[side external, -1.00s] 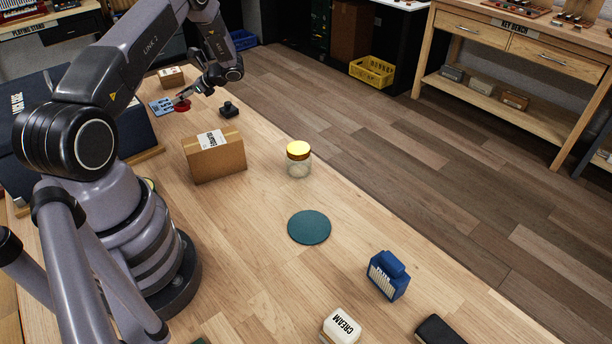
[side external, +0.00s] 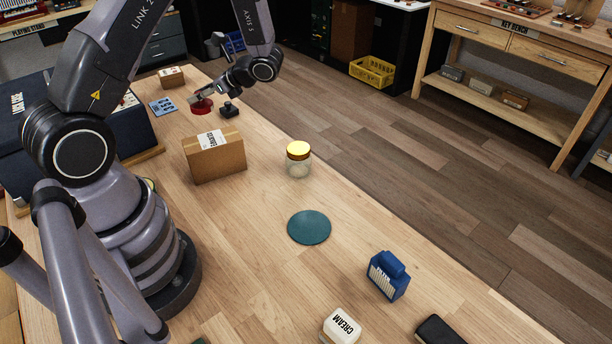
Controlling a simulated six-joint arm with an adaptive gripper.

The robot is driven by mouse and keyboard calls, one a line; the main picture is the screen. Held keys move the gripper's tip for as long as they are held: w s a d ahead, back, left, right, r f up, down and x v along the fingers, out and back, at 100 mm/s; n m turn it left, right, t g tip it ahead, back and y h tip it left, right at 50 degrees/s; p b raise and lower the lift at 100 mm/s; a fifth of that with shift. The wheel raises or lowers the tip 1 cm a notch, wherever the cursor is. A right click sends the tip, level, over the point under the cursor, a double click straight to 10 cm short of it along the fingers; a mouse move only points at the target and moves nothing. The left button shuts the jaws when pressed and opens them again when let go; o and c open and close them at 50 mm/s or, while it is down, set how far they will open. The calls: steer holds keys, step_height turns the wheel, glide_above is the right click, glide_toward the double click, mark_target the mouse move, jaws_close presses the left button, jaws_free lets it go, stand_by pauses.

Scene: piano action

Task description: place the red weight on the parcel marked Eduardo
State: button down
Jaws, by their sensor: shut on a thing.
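My gripper (side external: 199,98) is shut on the red weight (side external: 202,107), a small round red piece, toward the far end of the bench. The weight appears held a little above the bench top, behind the larger cardboard parcel (side external: 215,160) and apart from it. That parcel has a white label on top whose printed name I cannot read surely. A smaller parcel (side external: 171,77) stands at the far left, its label too small to read. The fingertips are small and partly hidden by the gripper body.
A black knobbed object (side external: 229,110) stands right of the red weight, and a blue card (side external: 163,106) lies left. A gold-lidded jar (side external: 298,160) stands right of the large parcel. A green disc (side external: 309,227) and blue box (side external: 387,277) are nearer, with clear wood between.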

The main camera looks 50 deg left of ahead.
mark_target(209, 107)
steer(key=f, duration=0.1)
steer(key=d+f, duration=0.1)
steer(key=f, duration=0.1)
steer(key=shift+d+f, duration=0.1)
steer(key=shift+d, duration=0.1)
steer(key=shift+f, duration=2.15)
steer(key=shift+f, duration=0.2)
steer(key=c, duration=0.9)
jaws_free()
